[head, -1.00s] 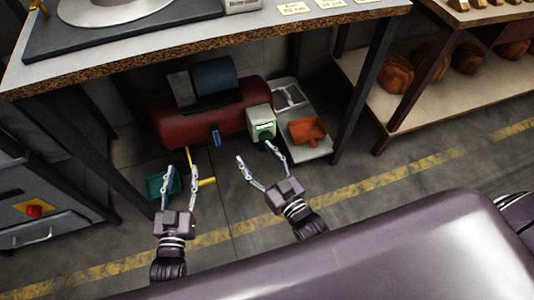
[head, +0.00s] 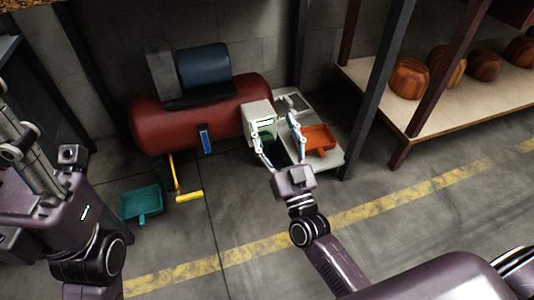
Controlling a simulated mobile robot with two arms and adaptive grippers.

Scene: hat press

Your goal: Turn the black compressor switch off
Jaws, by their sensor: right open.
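The black switch cannot be made out clearly; a dark green patch shows low on the box front, partly behind a finger. My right gripper (head: 275,130) is open, its fingers pointing at the lower front of this box, one on each side. Contact cannot be told. My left gripper (head: 22,140) is large and close at the left edge, its fingertips unclear.
A teal dustpan (head: 140,203) and a yellow-handled tool (head: 188,197) lie on the floor at left. An orange scoop (head: 318,139) rests on a pale tray right of the box. A dark bench leg (head: 378,90) stands at right. The front floor is clear.

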